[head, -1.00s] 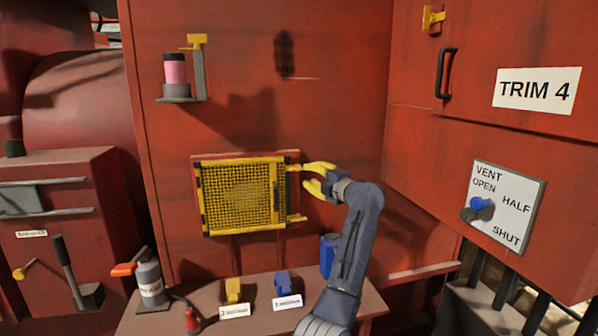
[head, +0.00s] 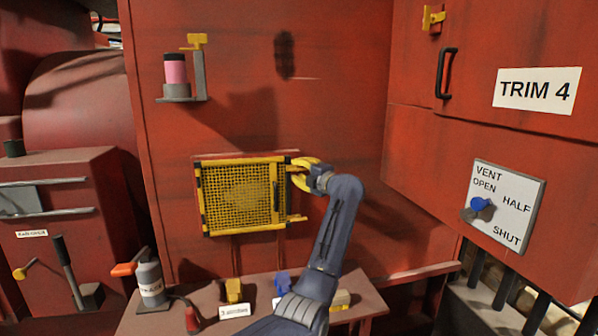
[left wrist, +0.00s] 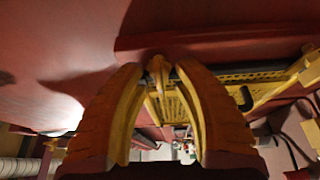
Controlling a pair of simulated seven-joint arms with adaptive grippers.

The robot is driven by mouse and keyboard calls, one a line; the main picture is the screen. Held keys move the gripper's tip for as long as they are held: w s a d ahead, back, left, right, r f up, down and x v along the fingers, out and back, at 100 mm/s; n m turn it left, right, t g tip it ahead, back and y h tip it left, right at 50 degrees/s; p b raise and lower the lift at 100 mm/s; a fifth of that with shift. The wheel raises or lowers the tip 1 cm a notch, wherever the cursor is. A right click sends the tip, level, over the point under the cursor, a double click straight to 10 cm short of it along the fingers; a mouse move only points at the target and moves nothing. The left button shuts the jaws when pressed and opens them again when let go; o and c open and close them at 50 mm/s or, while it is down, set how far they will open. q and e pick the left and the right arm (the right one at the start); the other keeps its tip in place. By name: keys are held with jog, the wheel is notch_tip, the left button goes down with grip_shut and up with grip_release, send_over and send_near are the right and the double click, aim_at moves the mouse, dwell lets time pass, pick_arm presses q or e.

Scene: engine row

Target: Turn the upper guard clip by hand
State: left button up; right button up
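The yellow mesh guard (head: 240,195) is flat against the red wall in the head view, with a dark handle at its right side. The upper guard clip (head: 293,168) is a small yellow piece at its upper right corner, partly hidden by my gripper. My left gripper (head: 303,173) is open, with its yellow fingers around the clip. In the left wrist view, the clip (left wrist: 157,74) stands between the two fingertips (left wrist: 160,68), with narrow gaps showing. The lower clip (head: 297,219) sticks out to the right. My right gripper is not in view.
A bench (head: 190,318) below holds a grey bottle (head: 150,280), labelled yellow and blue pieces and a red-ended cable. My arm covers part of it. A vent panel (head: 508,205) with a blue knob is at the right.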

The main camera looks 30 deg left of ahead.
pick_arm(q)
grip_shut()
jog(key=shift+n, duration=0.3)
jog(key=n+h, duration=0.2)
jog(key=n, duration=0.1)
jog(key=shift+n, duration=0.4)
jog(key=n+h, duration=0.1)
jog(key=n, duration=0.2)
jog(key=shift+s+h, duration=0.1)
jog(key=shift+h, duration=0.3)
jog(key=n+t+h, duration=0.1)
jog(key=n, duration=0.2)
jog(key=shift+a+n+h, duration=0.1)
jog(key=shift+n+h, duration=0.2)
jog(key=shift+n+t+h, duration=0.8)
jog(key=shift+n, duration=0.4)
